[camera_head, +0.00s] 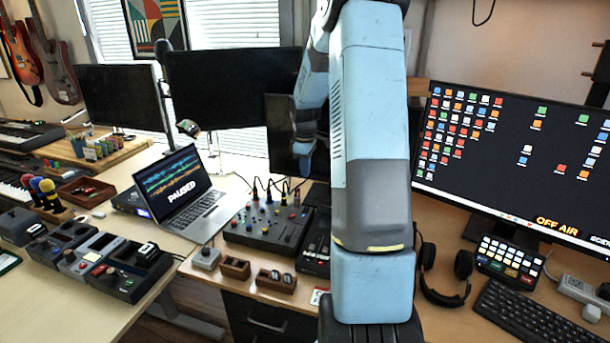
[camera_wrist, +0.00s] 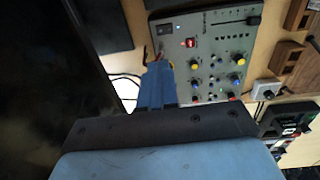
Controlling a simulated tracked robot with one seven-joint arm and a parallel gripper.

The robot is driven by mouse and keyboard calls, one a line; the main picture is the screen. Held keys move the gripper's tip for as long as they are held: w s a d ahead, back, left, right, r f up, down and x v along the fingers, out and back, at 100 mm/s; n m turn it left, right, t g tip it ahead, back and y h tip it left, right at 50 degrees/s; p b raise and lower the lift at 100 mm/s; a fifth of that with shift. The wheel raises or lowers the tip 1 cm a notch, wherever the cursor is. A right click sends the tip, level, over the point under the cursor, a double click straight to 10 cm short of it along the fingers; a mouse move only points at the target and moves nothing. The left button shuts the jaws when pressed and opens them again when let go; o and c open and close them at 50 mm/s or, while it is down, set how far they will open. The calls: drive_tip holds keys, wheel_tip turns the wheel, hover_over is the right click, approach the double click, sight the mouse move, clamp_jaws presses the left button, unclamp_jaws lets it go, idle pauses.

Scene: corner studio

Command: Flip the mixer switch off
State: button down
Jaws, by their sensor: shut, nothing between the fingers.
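The mixer (camera_head: 290,238) is a dark grey panel with several colored knobs, on the desk right of the laptop. In the wrist view the mixer (camera_wrist: 213,18) fills the upper middle, with yellow and blue knobs. Contact cannot be judged. In the head view my arm hides much of the middle.
A laptop (camera_head: 182,188) reading PAUSED stands left of the mixer. Small wooden boxes (camera_head: 235,268) and a grey button box (camera_head: 206,258) lie in front. Dark monitors (camera_head: 230,85) stand behind. Headphones (camera_head: 440,290), a keyboard (camera_head: 530,318) and a large monitor (camera_head: 500,150) are at right.

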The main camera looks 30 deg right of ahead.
sight(306, 208)
drive_tip(key=shift+s+a+r+h, duration=0.1)
drive_tip(key=shift+s+a+h, duration=0.2)
drive_tip(key=shift+s+a, duration=0.2)
drive_tip(key=shift+t, duration=0.3)
drive_tip(key=f, duration=0.4)
drive_tip(key=d+f, duration=0.1)
drive_tip(key=f, duration=0.4)
drive_tip(key=w+f, duration=0.1)
drive_tip(key=f, duration=0.4)
drive_tip(key=shift+w+d, duration=0.1)
drive_tip(key=shift+d, duration=0.1)
